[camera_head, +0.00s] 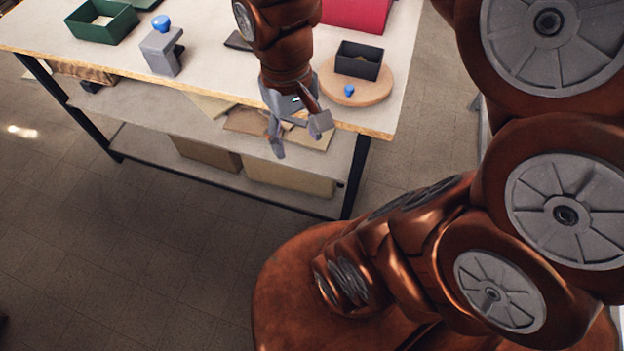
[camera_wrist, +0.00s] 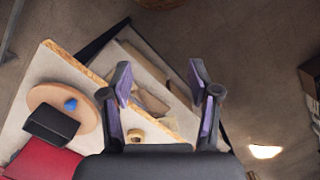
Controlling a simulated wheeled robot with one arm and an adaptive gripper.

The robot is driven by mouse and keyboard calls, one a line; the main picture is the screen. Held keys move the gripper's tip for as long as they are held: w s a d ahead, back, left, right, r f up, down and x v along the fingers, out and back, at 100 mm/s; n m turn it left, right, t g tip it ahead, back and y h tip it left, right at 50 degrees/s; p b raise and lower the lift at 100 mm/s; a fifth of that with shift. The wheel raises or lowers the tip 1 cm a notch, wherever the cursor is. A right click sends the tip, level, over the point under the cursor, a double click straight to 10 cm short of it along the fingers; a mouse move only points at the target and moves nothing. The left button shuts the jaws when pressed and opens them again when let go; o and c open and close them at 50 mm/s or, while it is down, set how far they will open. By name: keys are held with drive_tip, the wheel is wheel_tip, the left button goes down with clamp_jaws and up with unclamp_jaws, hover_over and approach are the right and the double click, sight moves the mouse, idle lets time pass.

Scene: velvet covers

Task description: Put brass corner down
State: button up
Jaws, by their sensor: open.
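My gripper (camera_head: 299,134) hangs at the front edge of the table, its fingers apart and pointing down. In the wrist view my gripper (camera_wrist: 160,76) is open, with nothing between the fingertips. A small yellow-tan piece (camera_wrist: 135,135), perhaps the brass corner, shows near the base of the left finger, seemingly on the tabletop close to its edge. I cannot tell its exact shape. In the head view my gripper hides that spot.
The table (camera_head: 215,60) holds a round wooden board (camera_head: 375,92) with a black box (camera_head: 359,60) and blue knob (camera_head: 349,90), a red box (camera_head: 357,12), a grey block (camera_head: 160,50) and a green tray (camera_head: 103,20).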

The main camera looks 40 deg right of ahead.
drive_tip(key=s+a+f+n, duration=0.1)
drive_tip(key=s+a+f, duration=0.1)
drive_tip(key=s, duration=0.5)
drive_tip(key=shift+s+a+f, duration=0.15)
drive_tip(key=shift+s+f, duration=0.1)
drive_tip(key=shift+f, duration=0.45)
drive_tip(key=shift+w, duration=0.1)
idle(0.3)
